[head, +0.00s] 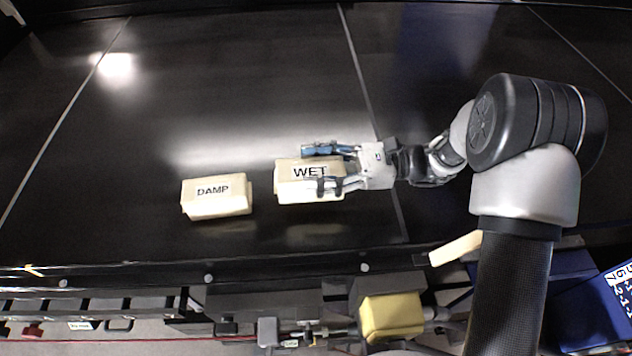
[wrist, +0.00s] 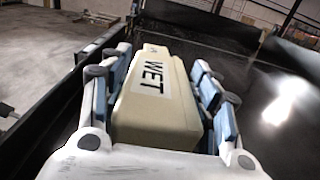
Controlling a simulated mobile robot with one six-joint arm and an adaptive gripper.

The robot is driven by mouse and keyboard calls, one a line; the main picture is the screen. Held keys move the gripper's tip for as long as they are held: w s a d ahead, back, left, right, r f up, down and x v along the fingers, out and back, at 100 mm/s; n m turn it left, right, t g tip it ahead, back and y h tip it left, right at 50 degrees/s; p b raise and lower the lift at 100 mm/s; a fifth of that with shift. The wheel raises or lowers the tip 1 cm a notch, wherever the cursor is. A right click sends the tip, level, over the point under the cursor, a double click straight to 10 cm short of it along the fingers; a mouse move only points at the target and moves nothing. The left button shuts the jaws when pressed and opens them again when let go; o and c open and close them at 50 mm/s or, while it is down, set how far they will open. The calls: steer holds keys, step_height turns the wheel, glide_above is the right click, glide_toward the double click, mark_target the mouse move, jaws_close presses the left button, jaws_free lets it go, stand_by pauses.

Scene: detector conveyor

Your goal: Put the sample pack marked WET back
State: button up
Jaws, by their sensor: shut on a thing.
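The sample pack marked WET (head: 290,189) is a cream block with black letters on its top label. It is at the middle of the black conveyor belt (head: 250,90) in the head view. My gripper (head: 325,168) reaches it from the right, with one finger on the far side and one on the near side. In the wrist view the WET pack (wrist: 148,120) lies between the blue-padded fingers of my gripper (wrist: 165,95), which is shut on it. I cannot tell whether the pack rests on the belt or is slightly raised.
A similar cream pack marked DAMP (head: 216,197) lies on the belt just left of the WET pack, with a small gap. A yellow block (head: 391,317) is below the belt's front edge. A blue box (head: 590,310) stands at the lower right. The belt's left and far parts are clear.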

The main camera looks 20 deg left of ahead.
steer(key=shift+f, duration=2.35)
steer(key=o, duration=1.6)
steer(key=shift+f, duration=0.15)
steer(key=shift+c, duration=0.2)
steer(key=shift+r, duration=0.25)
steer(key=b+v, duration=0.1)
steer(key=v, duration=1.1)
